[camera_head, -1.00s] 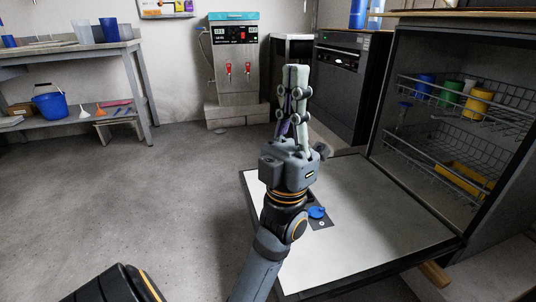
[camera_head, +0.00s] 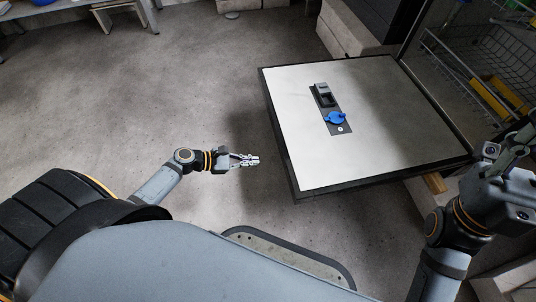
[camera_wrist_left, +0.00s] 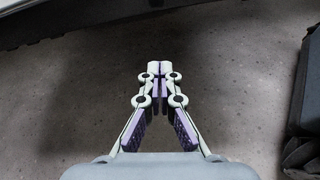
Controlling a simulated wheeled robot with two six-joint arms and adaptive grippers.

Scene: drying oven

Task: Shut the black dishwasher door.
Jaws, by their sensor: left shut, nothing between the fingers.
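The black dishwasher door (camera_head: 268,92) lies open and roughly level, its pale inner face up, with a dispenser with a blue cap (camera_head: 337,118) on it. My left gripper (camera_head: 257,160) is shut and empty, left of the door's near-left edge and apart from it in the picture. The left wrist view shows its fingertips (camera_wrist_left: 160,68) together above grey floor. A pale, dark-edged strip at that view's upper left may be the door. My right gripper (camera_head: 527,135) is at the right edge, by the dishwasher opening and partly cut off; its jaw state is unclear.
A wire rack (camera_head: 462,62) with a yellow item (camera_head: 490,100) shows inside the dishwasher. A wooden block (camera_head: 435,183) sits by the door's near right corner. The grey floor (camera_head: 150,100) left of the door is clear.

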